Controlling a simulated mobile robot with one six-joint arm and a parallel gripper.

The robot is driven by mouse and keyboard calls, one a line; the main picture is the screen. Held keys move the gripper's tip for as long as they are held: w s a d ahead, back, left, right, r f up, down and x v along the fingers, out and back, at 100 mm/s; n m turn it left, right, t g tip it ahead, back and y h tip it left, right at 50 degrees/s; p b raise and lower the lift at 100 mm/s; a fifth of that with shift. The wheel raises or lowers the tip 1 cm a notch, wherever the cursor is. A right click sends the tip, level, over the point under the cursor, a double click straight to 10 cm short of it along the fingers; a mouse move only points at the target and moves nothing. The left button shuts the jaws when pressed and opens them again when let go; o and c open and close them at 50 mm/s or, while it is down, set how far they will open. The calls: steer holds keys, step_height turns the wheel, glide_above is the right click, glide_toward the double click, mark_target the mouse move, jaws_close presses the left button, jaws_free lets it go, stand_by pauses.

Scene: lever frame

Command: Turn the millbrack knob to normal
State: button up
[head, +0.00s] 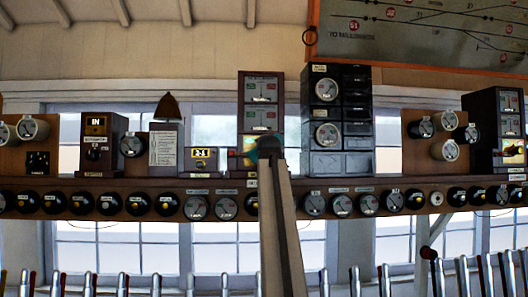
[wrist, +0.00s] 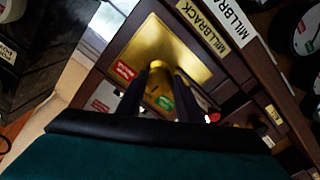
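The millbrack instrument is a tall brown box (head: 260,88) with two dials above a brass plate, at the middle of the shelf in the head view. In the wrist view its brass plate (wrist: 178,42) carries a MILLBRACK label, with a red label and a green label near the knob. The brass knob (wrist: 168,77) lies between the two dark fingers of my gripper (wrist: 172,82); whether they press on it is unclear. In the head view my gripper (head: 267,146) is in front of the plate and hides the knob.
A dark cabinet (head: 341,120) with dials stands close on the right. A small box marked 2-1 (head: 201,160) stands on the left. Round dials (head: 225,207) line the shelf front, and several lever tops (head: 123,280) stand below.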

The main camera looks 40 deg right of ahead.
steer(key=o, duration=0.4)
steer(key=shift+s, duration=0.1)
steer(key=shift+a, duration=0.1)
steer(key=b+v, duration=0.3)
steer(key=v, duration=1)
steer(key=shift+s+a+b, duration=0.15)
steer(key=shift+s+b, duration=0.1)
steer(key=shift+b, duration=0.15)
